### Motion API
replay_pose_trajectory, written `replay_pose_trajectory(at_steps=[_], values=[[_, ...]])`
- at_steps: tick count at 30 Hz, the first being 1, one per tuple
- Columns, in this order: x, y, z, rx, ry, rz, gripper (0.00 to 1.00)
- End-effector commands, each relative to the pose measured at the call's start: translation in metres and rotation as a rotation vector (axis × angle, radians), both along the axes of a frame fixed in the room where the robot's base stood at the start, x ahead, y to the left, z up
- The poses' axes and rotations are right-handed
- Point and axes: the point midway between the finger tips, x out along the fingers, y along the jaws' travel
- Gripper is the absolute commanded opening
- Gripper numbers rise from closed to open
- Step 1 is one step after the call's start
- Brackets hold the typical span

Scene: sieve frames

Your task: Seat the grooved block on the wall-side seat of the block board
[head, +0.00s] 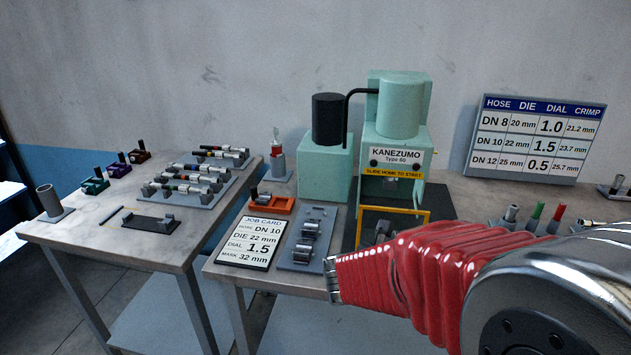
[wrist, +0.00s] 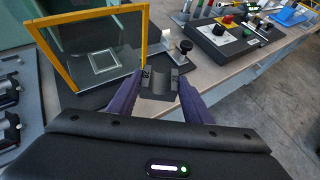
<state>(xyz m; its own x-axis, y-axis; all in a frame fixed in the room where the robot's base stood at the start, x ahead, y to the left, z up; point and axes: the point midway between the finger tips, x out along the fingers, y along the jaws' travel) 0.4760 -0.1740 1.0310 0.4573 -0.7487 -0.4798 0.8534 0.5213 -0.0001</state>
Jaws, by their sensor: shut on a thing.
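The grooved block (wrist: 158,84) is dark grey with a rounded channel across its top. In the wrist view it sits between the purple fingers of my gripper (wrist: 160,86), which is shut on it. Table surface shows around and beyond it. The block board (head: 288,264) is a grey plate in the head view, left of my red arm sleeve. Grooved blocks (head: 303,249) stand on its middle and near part, and its wall-side end looks bare of a block. Part of the board also shows at the left edge of the wrist view (wrist: 33,108). My fingers are not clear in the head view.
The green press (head: 400,140) stands behind, with a yellow-framed guard (wrist: 143,45) close to my gripper. A job card (head: 249,243) lies left of the board, an orange tray (head: 283,206) behind the card. A black control box (wrist: 226,42) is right in the wrist view.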

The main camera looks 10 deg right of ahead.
Motion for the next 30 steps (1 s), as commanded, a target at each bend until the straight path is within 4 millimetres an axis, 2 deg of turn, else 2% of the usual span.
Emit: replay_pose_trajectory(at_steps=[1, 6, 15, 21, 30], values=[[0.011, 0.017, -0.004, -0.002, 0.003, 0.070, 0.06], [0.046, 0.068, -0.020, -0.002, 0.003, 0.292, 0.06], [0.081, 0.134, -0.044, -0.001, 0.001, 0.568, 0.06], [0.091, 0.162, -0.057, -0.001, 0.000, 0.682, 0.06], [0.095, 0.172, -0.061, -0.002, -0.002, 0.723, 0.06]])
